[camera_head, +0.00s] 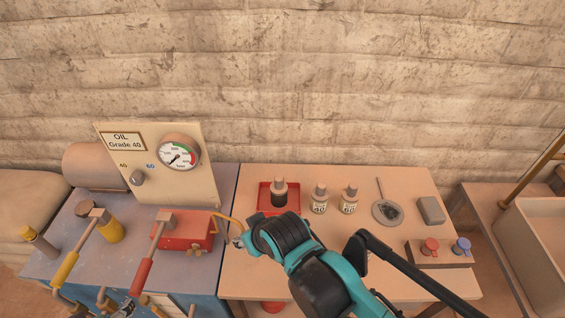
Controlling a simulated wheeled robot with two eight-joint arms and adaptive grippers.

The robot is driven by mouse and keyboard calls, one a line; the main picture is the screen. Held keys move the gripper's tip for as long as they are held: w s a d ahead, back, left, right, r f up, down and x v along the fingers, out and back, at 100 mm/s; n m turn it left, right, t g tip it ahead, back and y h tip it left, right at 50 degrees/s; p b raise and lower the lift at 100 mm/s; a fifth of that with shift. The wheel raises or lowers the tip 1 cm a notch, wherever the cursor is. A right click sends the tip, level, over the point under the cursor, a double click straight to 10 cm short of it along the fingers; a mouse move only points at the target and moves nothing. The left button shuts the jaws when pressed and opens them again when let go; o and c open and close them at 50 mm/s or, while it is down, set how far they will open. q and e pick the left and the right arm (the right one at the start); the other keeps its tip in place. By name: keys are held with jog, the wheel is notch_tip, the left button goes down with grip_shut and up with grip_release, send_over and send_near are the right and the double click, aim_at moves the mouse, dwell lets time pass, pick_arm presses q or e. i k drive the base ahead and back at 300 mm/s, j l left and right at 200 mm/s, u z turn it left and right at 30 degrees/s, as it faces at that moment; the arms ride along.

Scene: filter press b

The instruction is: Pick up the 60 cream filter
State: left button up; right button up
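Two small cream bottle-shaped pieces with greyish caps and dark-printed labels stand upright side by side on the wooden table, a left one (319,201) and a right one (349,201). Their print is too small for me to tell surely which is the 60. My teal and black arm comes in from the lower right and bends in front of the table, left of and nearer than both pieces. No clear gripper fingers show on it, and it is apart from the pieces in the picture.
To the right are a round dish (387,212), a grey block (431,210), and a board with a red knob (430,246) and a blue knob (461,245). The gauge panel (157,180) and lever bench stand left.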

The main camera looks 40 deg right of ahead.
aim_at(351, 195)
jog(key=k+l+z, duration=0.1)
jog(key=k+z, duration=0.3)
jog(key=k+l+z, duration=0.2)
jog(key=z, duration=0.25)
jog(key=k+l+z, duration=0.4)
